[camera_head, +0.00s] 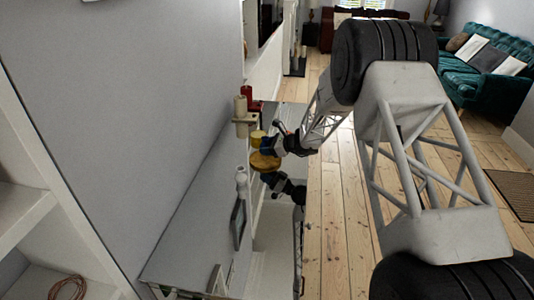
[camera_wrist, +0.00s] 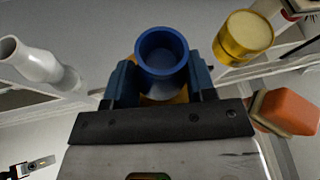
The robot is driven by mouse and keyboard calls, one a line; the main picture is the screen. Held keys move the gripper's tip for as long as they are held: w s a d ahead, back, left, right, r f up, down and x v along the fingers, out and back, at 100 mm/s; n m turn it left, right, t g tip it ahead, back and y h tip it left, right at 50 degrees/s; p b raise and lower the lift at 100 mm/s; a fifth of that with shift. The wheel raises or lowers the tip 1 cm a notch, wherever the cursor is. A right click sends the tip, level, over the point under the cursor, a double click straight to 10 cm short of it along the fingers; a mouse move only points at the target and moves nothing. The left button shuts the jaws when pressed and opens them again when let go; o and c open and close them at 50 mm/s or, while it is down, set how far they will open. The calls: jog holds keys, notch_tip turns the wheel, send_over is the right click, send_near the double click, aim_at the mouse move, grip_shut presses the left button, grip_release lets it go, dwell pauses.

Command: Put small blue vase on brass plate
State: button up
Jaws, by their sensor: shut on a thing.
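The small blue vase (camera_wrist: 163,50) is upright between the two fingers of my gripper (camera_wrist: 162,82) in the wrist view, its open mouth facing the camera. The gripper is shut on it. A yellow-gold edge of the brass plate (camera_wrist: 165,99) shows behind and below the vase. In the head view the brass plate (camera_head: 262,162) lies on the narrow white surface along the wall, with my gripper (camera_head: 272,145) right over or beside it. The vase is too small and dark to make out clearly there. I cannot tell whether the vase touches the plate.
A yellow-gold round container (camera_wrist: 245,36) stands close to the right of the vase. A white vase (camera_wrist: 32,60) is at left, and an orange-red block (camera_wrist: 285,112) is at right. In the head view a cream candle (camera_head: 241,122) stands beyond the plate, and a frame (camera_head: 238,222) nearer.

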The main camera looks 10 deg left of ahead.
jog(key=shift+f, duration=1.5)
jog(key=shift+f, duration=0.15)
jog(key=o, duration=1)
jog(key=shift+c, duration=0.2)
jog(key=shift+s+d+r, duration=0.15)
jog(key=shift+d+r, duration=0.25)
jog(key=shift+d, duration=0.1)
jog(key=v, duration=1.1)
